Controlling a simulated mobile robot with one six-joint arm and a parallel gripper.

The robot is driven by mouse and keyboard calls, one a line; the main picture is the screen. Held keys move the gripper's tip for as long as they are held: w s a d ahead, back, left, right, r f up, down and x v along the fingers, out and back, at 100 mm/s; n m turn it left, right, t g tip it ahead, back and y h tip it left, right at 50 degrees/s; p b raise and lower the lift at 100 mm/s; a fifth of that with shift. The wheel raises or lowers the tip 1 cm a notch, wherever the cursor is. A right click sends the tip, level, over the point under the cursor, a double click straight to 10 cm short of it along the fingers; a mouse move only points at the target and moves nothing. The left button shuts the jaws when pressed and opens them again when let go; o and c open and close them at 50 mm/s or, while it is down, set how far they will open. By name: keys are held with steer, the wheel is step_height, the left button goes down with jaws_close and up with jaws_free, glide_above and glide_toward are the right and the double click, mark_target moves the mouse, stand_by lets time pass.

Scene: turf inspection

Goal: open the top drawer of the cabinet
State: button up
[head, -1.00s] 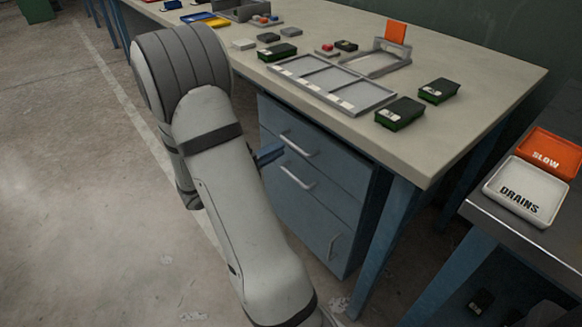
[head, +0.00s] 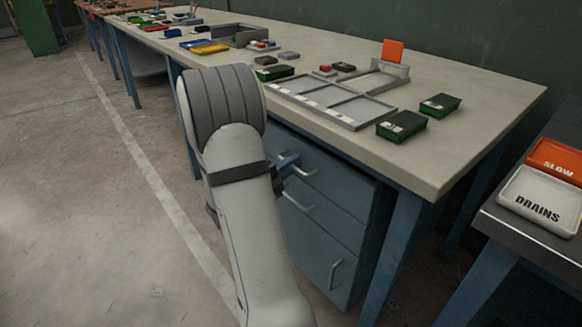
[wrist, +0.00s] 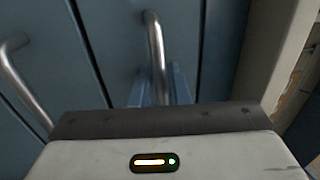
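The blue-grey cabinet (head: 348,208) stands under the bench, and its drawer fronts look flush. The top drawer (head: 337,180) has a silver bar handle (head: 304,170), which shows upright in the middle of the wrist view (wrist: 155,45). My gripper (head: 288,163) is at this handle. In the wrist view its blue fingers (wrist: 161,88) lie around the handle's near part, one on each side. Whether they press on the bar cannot be seen. The second drawer's handle (head: 299,203) is just below, and shows at left in the wrist view (wrist: 24,75).
The bench top (head: 440,160) above carries a grey divided tray (head: 330,103) and dark green boxes (head: 402,125). A bench leg (head: 388,250) stands right of the cabinet. A side table at right holds a white DRAINS tray (head: 540,200). The floor at left is clear.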

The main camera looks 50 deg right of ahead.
jaws_close()
steer(key=shift+a+p, duration=0.15)
steer(key=shift+p, duration=0.15)
